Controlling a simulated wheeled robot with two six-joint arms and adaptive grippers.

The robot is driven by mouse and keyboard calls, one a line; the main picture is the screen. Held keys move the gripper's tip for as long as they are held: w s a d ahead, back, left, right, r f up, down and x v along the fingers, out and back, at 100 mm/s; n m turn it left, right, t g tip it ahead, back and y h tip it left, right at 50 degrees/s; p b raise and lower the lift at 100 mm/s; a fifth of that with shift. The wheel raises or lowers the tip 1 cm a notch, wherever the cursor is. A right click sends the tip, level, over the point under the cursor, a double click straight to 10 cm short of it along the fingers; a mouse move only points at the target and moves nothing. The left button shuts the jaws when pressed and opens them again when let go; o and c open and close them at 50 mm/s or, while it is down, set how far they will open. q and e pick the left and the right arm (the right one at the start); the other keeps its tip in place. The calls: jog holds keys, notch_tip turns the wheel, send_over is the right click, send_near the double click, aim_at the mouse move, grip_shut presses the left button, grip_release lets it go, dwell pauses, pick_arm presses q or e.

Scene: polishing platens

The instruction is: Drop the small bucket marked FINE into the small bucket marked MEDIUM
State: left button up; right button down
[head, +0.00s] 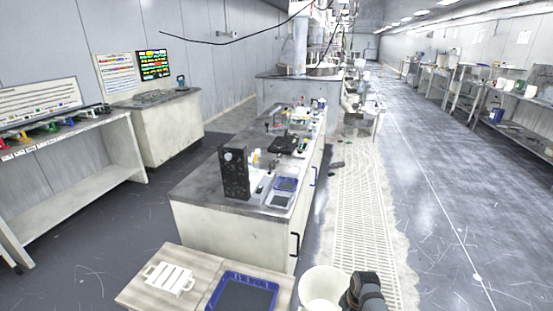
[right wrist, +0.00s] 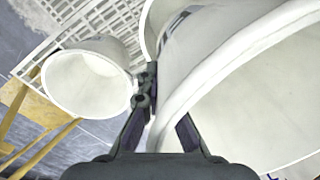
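A white round bucket (head: 323,290) is at the bottom edge of the head view, with my right gripper (head: 366,288) against its right side. In the right wrist view a large white bucket wall and rim (right wrist: 255,95) fill the right side. The fingers of my right gripper (right wrist: 160,115) lie on either side of this wall, seemingly shut on it. A second white bucket (right wrist: 88,84), open end toward the camera, shows at left, apart from the gripper. No FINE or MEDIUM marking is readable, so I cannot tell which bucket is which. My left gripper is not in view.
A wooden-topped stand with a white rack (head: 170,279) and a blue tray (head: 243,292) is left of the bucket. Behind is a long workbench (head: 200,189) with a black box (head: 235,174). A white floor grating (head: 362,200) runs along its right; the floor beyond is open.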

jog(key=c, duration=1.4)
grip_release()
jog(key=shift+r, duration=0.1)
jog(key=shift+c, duration=0.2)
notch_tip(320, 180, up, 12)
jog(key=shift+s+d, duration=0.45)
jog(key=s+d+f+n+p, duration=0.1)
jog(key=s+f, duration=0.3)
jog(key=f, duration=0.4)
jog(key=s+d+f+n+h, duration=0.1)
jog(key=s+f+n, duration=0.1)
jog(key=s+f, duration=0.5)
jog(key=s+d+f+n+p, duration=0.1)
jog(key=s+f, duration=0.1)
jog(key=f, duration=0.8)
jog(key=s+f+n, duration=0.2)
jog(key=s+f, duration=0.2)
jog(key=s, duration=0.5)
jog(key=s+d+f+n, duration=0.1)
jog(key=s+f, duration=0.3)
jog(key=s, duration=0.5)
jog(key=s+d+f+n, duration=0.1)
jog(key=s+f, duration=0.3)
jog(key=s, duration=0.6)
jog(key=shift+f+n+h+p, duration=0.3)
jog(key=shift+n+p, duration=0.15)
jog(key=shift+n, duration=0.35)
